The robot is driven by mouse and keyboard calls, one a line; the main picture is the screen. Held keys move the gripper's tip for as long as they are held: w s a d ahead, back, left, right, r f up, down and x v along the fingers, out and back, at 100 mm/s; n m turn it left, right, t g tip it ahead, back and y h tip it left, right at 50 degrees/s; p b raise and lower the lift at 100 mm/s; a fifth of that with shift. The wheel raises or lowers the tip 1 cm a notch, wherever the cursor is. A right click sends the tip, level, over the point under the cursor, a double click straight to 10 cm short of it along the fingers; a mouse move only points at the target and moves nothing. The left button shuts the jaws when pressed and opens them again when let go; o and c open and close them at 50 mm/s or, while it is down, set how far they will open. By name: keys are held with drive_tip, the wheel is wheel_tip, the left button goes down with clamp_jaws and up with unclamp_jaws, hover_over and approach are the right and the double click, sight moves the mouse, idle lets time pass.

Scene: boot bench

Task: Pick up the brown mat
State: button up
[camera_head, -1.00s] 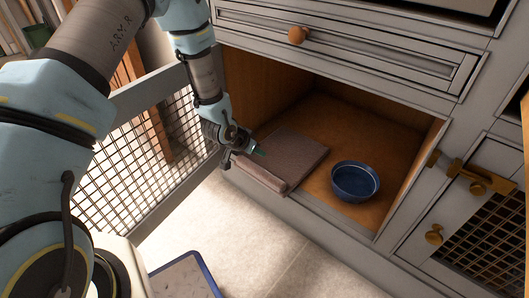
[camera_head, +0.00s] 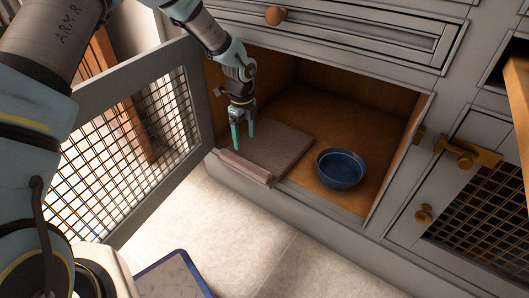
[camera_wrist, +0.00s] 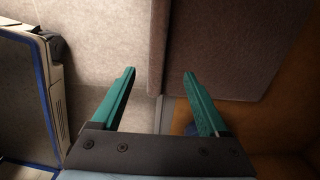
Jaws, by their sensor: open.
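The brown mat (camera_head: 284,147) lies at the left of the open cabinet compartment. Its rolled or folded front edge (camera_head: 246,167) lies over the cabinet's front lip. My gripper (camera_head: 243,143) is open and empty, pointing down over the mat's left part, near the rolled edge. In the wrist view the mat (camera_wrist: 225,45) fills the upper middle and right, beyond the spread green fingers (camera_wrist: 158,73). I cannot tell whether the fingertips touch the mat.
A blue bowl (camera_head: 341,169) stands right of the mat on the wooden cabinet floor (camera_head: 335,115). An open mesh door (camera_head: 130,135) stands to the left. A drawer (camera_head: 335,35) is above the opening. Pale floor (camera_head: 240,235) lies in front.

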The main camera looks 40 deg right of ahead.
drive_tip(key=b, duration=0.2)
hover_over(244, 161)
drive_tip(key=f, duration=0.5)
drive_tip(key=shift+s+d, duration=0.2)
drive_tip(key=shift+d, duration=0.1)
drive_tip(key=f, duration=0.1)
drive_tip(key=f+b, duration=0.1)
drive_tip(key=f, duration=0.1)
drive_tip(key=f+b, duration=0.1)
drive_tip(key=f, duration=0.1)
drive_tip(key=shift+w+a, duration=0.2)
drive_tip(key=shift+a, duration=0.1)
clamp_jaws()
drive_tip(key=shift+r, duration=0.1)
